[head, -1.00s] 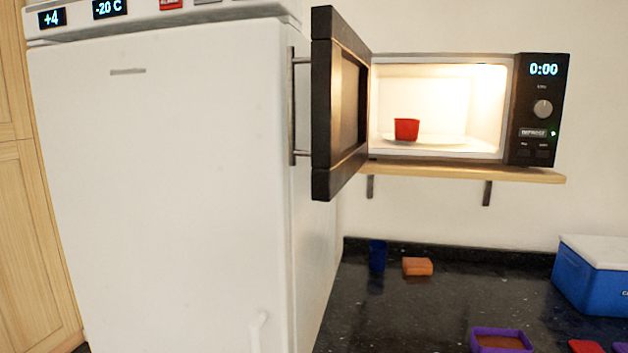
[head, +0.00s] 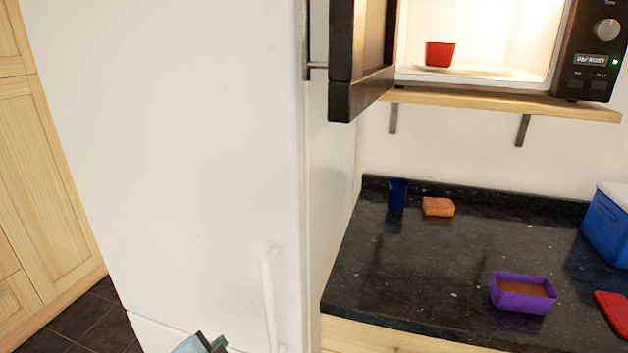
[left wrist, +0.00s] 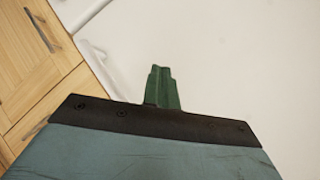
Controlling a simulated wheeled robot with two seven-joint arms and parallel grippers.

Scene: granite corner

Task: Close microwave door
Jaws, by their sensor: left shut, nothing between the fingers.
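The microwave (head: 590,50) sits on a wooden wall shelf, lit inside, with its top cut off in the head view. Its dark door (head: 345,75) stands wide open, swung out at the left beside the fridge, with a metal handle on its outer side. A red cup (head: 440,53) stands on the plate inside. My left gripper (head: 218,345) shows at the bottom edge of the head view, in front of the fridge, low and well away from the door. Its green fingers (left wrist: 162,88) are shut and empty in the left wrist view. My right gripper is out of view.
A tall white fridge (head: 170,150) with a white handle fills the left. The wooden shelf (head: 500,102) is above a black granite counter (head: 420,265). On it are a blue cup (head: 397,195), an orange sponge (head: 438,206), a purple container (head: 522,293) and a blue cooler box (head: 608,225).

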